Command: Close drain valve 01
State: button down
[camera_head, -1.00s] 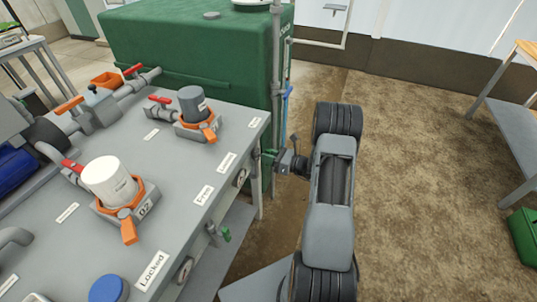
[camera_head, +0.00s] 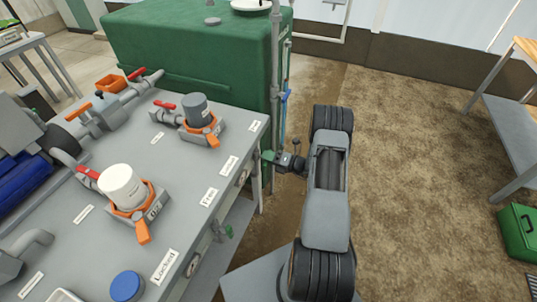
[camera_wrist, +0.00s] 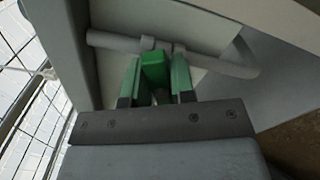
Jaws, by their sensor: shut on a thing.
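In the wrist view, a green valve handle (camera_wrist: 155,68) sits between the two fingers of my gripper (camera_wrist: 156,84), which is shut on it. A grey pipe (camera_wrist: 115,42) runs behind the handle. In the head view, my gripper (camera_head: 275,159) is at the far right corner of the grey bench, below its top edge, beside the green tank. Part of the handle (camera_head: 268,156) shows there as a small green patch; the valve body is mostly hidden. I cannot read a number on this valve.
A second green-handled valve (camera_head: 229,230) hangs under the bench's right edge, nearer me. The grey bench (camera_head: 95,245) carries a grey filter cup (camera_head: 196,108) and a white one (camera_head: 121,184) marked 02. The green tank (camera_head: 190,50) stands behind. Brown floor (camera_head: 420,190) is open at right.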

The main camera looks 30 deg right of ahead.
jog(key=m+p, duration=0.1)
jog(key=m, duration=0.4)
jog(key=shift+f, duration=0.1)
jog(key=shift+m+p, duration=0.3)
dwell(0.4)
jog(key=c, duration=1)
grip_release()
jog(key=shift+c, duration=0.2)
jog(key=shift+d, duration=0.1)
jog(key=v, duration=1.3)
jog(key=shift+s+d, duration=0.2)
jog(key=shift+s, duration=0.1)
